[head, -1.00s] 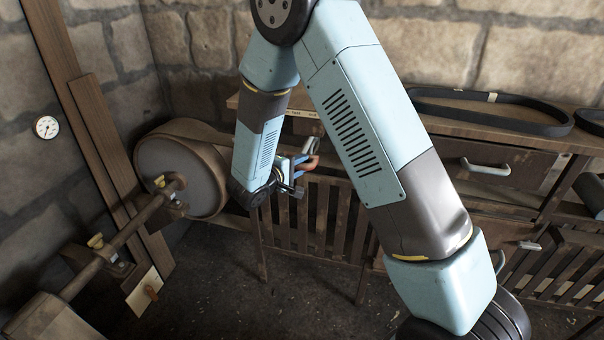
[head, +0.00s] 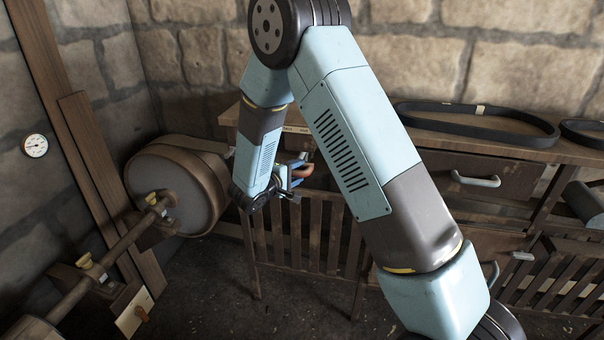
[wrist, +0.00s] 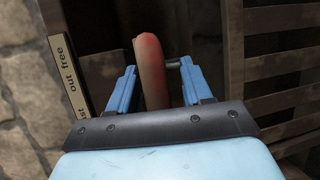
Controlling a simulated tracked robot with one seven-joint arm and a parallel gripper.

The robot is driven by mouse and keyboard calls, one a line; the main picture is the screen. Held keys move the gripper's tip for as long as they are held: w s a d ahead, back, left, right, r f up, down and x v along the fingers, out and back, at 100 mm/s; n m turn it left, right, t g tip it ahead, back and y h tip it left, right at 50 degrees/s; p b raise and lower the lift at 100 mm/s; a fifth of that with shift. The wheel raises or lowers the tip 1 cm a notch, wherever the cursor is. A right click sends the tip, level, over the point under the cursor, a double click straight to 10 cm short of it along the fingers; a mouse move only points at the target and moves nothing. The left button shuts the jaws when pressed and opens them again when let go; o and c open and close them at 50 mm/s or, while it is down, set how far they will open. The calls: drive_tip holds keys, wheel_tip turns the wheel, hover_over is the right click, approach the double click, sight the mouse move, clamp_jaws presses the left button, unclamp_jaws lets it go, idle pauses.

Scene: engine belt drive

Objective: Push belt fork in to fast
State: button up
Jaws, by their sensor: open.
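The belt fork's reddish-orange handle (head: 302,172) shows beside my gripper at the bench front. In the wrist view the handle (wrist: 151,70) stands upright between the two blue fingers, closer to the left one. My gripper (wrist: 160,76) is open around it, with a gap on the right side. I cannot tell whether the left finger touches it. A cream label plate (wrist: 68,76) at the left of the wrist view reads "free", "out" and a partly cut-off "st". The rest of the fork is hidden.
A large drum pulley (head: 180,185) and its shaft (head: 120,240) stand left of my arm. Slatted panels (head: 305,230) are below the bench. A black belt (head: 480,122) lies on the bench top (head: 400,135). A drawer handle (head: 475,180) sticks out at right.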

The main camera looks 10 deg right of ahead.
drive_tip(key=shift+a, duration=0.1)
drive_tip(key=v, duration=1.3)
drive_tip(key=shift+s+a, duration=0.2)
drive_tip(key=shift+s, duration=0.1)
drive_tip(key=s+d+r+m+g, duration=0.2)
drive_tip(key=s+d+r+g, duration=0.15)
drive_tip(key=d, duration=0.35)
drive_tip(key=s+d+r+m+g+y, duration=0.1)
drive_tip(key=s+d+r+m+g, duration=0.15)
drive_tip(key=d+r, duration=0.3)
drive_tip(key=s+d+r+m+g, duration=0.2)
drive_tip(key=s+d+r+g, duration=0.15)
drive_tip(key=d, duration=0.45)
drive_tip(key=s+d+r+m+t+y, duration=0.1)
drive_tip(key=s+d+r+m+y, duration=0.1)
drive_tip(key=s+r+y, duration=0.3)
drive_tip(key=s+d+r+m+t+y, duration=0.2)
drive_tip(key=s+d+r+y, duration=0.1)
drive_tip(key=s, duration=0.8)
drive_tip(key=shift+s+r+y, duration=0.2)
drive_tip(key=shift+r+y, duration=0.7)
drive_tip(key=shift+r, duration=0.45)
drive_tip(key=shift+t, duration=0.25)
